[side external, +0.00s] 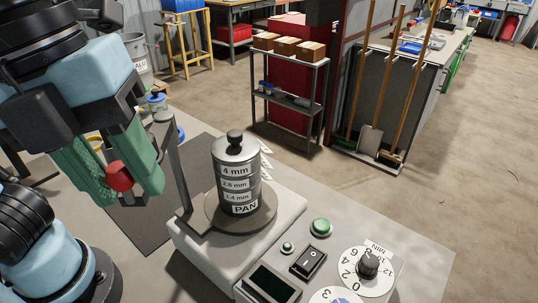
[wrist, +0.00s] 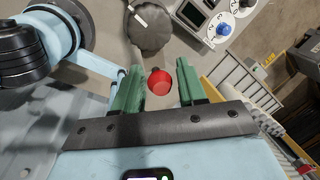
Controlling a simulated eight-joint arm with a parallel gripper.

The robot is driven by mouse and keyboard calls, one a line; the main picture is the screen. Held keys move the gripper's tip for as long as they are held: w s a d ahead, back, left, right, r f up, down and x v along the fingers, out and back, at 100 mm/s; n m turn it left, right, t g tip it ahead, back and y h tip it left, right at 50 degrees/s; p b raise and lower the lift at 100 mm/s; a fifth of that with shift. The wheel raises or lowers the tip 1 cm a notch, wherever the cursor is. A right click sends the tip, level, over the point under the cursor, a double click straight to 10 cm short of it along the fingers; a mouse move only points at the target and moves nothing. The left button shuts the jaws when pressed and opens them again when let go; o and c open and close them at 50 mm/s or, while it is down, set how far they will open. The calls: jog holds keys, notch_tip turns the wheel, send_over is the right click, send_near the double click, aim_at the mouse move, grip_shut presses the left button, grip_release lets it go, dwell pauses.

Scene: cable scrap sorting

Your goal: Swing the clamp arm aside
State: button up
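The sieve stack (side external: 236,172), labelled 4 mm, 2.8 mm, 1.4 mm and PAN, stands upright on a round plate with a black knob on top. The grey clamp arm (side external: 178,165) rises beside the stack on its left, apart from the stack's lid. My gripper (side external: 125,190) is left of the clamp arm, with its green fingers pointing down. A red knob (side external: 118,176) shows between the fingers; in the wrist view the red knob (wrist: 158,82) has gaps on both sides. My gripper (wrist: 157,80) looks open there. The red knob's link to the clamp arm is hidden.
The shaker's control panel (side external: 325,265) has a rocker switch, green buttons and dials; its blue knob (wrist: 222,29) shows in the wrist view. A shelf with boxes (side external: 288,75) stands behind. The space above the stack looks clear.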

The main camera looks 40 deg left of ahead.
jog(key=shift+o, duration=0.9)
jog(key=shift+r, duration=0.1)
notch_tip(320, 180, up, 12)
jog(key=s+a, duration=0.1)
jog(key=shift+s+a, duration=0.3)
jog(key=shift+s, duration=0.05)
jog(key=w+a+f+n+t+y, duration=0.15)
jog(key=w+a+f+n, duration=0.25)
jog(key=w+f+n, duration=0.4)
jog(key=w+a+f+n+t+y, duration=0.1)
jog(key=w+a+f+n+t, duration=0.35)
jog(key=w, duration=0.55)
jog(key=a+f+n, duration=0.3)
jog(key=f+n, duration=0.4)
jog(key=w+a+f+n, duration=0.1)
jog(key=a+f+n, duration=0.3)
jog(key=f+n, duration=0.3)
jog(key=shift+a+f+h, duration=0.15)
jog(key=shift+f+h, duration=0.3)
jog(key=shift+f, duration=0.1)
